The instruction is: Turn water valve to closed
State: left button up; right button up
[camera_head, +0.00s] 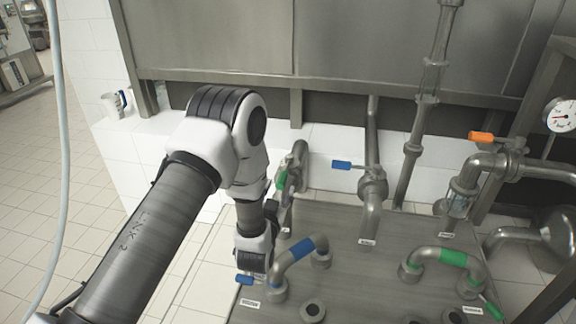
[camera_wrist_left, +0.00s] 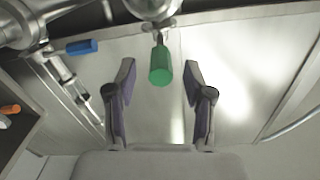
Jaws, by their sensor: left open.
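A green valve handle (camera_wrist_left: 161,66) hangs from a metal valve at the top of the left wrist view. It lies between the spread fingers of my left gripper (camera_wrist_left: 159,75), with a gap on both sides. In the head view, the green handle (camera_head: 281,179) shows in part on an upright pipe (camera_head: 299,155), just right of my left wrist. My left gripper's fingers are mostly hidden there by the wrist. The frames do not show which valve is the water valve. My right gripper is not in view.
A valve with a blue handle (camera_head: 342,165) stands right of the green one. An orange-handled valve (camera_head: 481,137) and a gauge (camera_head: 561,115) are at the right. Pipes with blue (camera_head: 300,249) and green (camera_head: 453,258) bands rise from the metal deck. A mug (camera_head: 112,104) stands at the left.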

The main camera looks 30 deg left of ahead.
aim_at(284, 174)
pick_arm(q)
jog(key=w, duration=0.1)
jog(key=r+p, duration=0.1)
jog(key=w, duration=0.1)
jog(key=shift+w+a+r+p, duration=0.25)
jog(key=shift+w+r+p, duration=0.05)
jog(key=shift+r+p, duration=0.1)
jog(key=w, duration=0.1)
jog(key=w+f, duration=0.1)
jog(key=w+a, duration=0.1)
jog(key=w, duration=0.1)
jog(key=shift+a+f+p, duration=0.1)
jog(key=shift+f+p, duration=0.1)
jog(key=shift+p, duration=0.1)
jog(key=shift+s+r, duration=0.15)
jog(key=shift+s, duration=0.05)
jog(key=shift+s+r, duration=0.1)
jog(key=c, duration=0.3)
grip_shut()
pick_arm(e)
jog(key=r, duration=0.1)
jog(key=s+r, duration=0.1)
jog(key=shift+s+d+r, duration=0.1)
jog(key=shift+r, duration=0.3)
